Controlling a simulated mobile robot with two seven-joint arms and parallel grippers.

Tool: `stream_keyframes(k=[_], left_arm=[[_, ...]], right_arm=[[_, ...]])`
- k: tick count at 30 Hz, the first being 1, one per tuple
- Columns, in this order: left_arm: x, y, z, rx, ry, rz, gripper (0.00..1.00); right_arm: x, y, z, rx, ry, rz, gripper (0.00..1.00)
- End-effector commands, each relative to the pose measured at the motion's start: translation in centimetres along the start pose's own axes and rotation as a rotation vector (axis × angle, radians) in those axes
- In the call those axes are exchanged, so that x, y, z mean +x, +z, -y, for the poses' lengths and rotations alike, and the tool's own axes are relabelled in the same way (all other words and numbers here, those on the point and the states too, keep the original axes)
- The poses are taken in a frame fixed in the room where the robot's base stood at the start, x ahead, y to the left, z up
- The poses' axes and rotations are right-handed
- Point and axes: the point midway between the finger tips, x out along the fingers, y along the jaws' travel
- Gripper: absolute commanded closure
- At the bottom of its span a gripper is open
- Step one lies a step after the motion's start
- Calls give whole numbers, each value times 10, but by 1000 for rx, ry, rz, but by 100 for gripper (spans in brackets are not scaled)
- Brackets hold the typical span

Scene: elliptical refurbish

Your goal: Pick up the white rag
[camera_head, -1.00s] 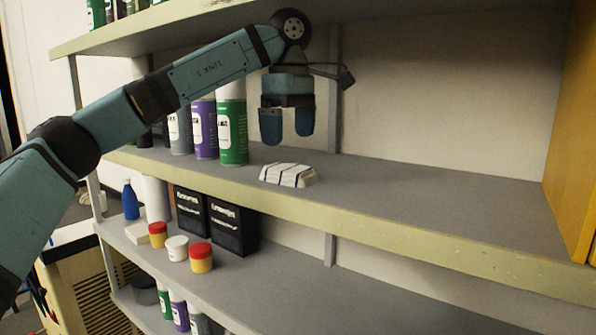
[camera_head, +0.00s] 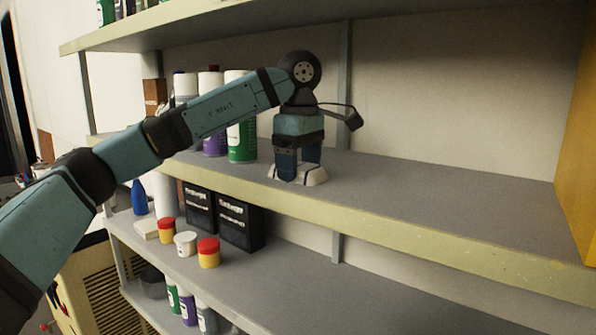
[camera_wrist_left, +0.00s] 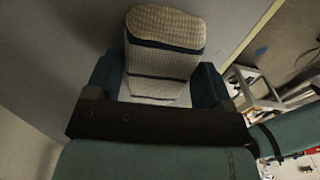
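The white rag (camera_head: 315,177) is a folded pale bundle with dark stripes on the middle shelf (camera_head: 400,195). My left gripper (camera_head: 298,180) points down over it, with its fingers low at the rag and hiding much of it. In the left wrist view, the rag (camera_wrist_left: 165,60) lies between the two fingers (camera_wrist_left: 160,75), one on each side. The rag appears to rest on the shelf. My right gripper is not in view.
A green-and-white can (camera_head: 241,140) stands left of the gripper, beside a purple one (camera_head: 214,146). A yellow panel (camera_head: 578,160) closes the right side. The shelf right of the rag is clear. Black boxes (camera_head: 240,222) and small tubs (camera_head: 208,253) stand on the shelf below.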

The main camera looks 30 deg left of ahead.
Motion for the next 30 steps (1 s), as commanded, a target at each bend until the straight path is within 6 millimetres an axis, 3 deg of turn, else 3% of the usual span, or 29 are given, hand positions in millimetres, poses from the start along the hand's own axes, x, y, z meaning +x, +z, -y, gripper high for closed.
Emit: stream_keyframes(k=[1, 3, 15, 24, 30], left_arm=[[0, 0, 0, 0, 0, 0, 37], [0, 0, 0, 0, 0, 0, 52], [-4, 0, 0, 0, 0, 0, 52], [-37, 0, 0, 1, 3, -1, 52], [-34, -4, 44, 2, 4, -1, 52]], right_arm=[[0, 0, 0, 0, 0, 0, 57], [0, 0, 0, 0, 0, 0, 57], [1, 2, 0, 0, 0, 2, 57], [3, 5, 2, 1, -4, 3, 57], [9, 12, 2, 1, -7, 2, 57]])
